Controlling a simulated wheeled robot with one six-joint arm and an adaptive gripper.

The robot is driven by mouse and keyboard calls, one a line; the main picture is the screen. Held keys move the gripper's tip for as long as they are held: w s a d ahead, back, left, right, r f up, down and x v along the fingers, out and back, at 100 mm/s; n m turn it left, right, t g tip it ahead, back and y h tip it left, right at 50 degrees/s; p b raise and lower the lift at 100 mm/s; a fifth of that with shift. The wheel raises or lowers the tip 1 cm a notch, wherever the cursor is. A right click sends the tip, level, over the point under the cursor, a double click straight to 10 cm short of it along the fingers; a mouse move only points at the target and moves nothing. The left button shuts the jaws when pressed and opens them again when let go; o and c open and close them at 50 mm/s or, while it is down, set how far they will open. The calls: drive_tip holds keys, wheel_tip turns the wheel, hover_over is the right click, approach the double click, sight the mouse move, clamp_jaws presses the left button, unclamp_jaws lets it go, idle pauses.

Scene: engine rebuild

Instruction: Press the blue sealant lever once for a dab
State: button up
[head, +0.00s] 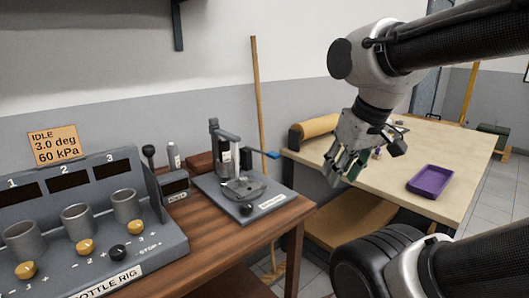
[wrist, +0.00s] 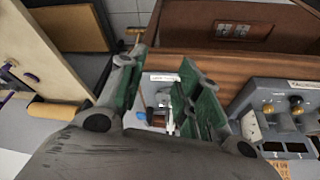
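The sealant dispenser (head: 226,160) stands on a grey base plate (head: 207,188) at the right end of the wooden bench. Its blue lever (head: 272,155) sticks out to the right. In the wrist view a small blue part (wrist: 158,118), which looks like the lever, shows between my fingers, with the rest of the dispenser partly hidden. My gripper (head: 340,170) is open and empty, with green finger pads. In the head view it hangs right of the lever, apart from it. The fingers also show in the wrist view (wrist: 163,68).
A throttle rig (head: 150,246) with several cups and knobs fills the left of the wooden bench (head: 172,276). A sign (head: 54,145) reads IDLE, 3.0 deg, 60 kPa. A pale table (head: 440,150) with a purple tray (head: 431,181) and a tan roll (head: 314,130) stands right. A wooden pole (head: 257,90) leans behind the bench.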

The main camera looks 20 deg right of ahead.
clamp_jaws()
idle(1.1)
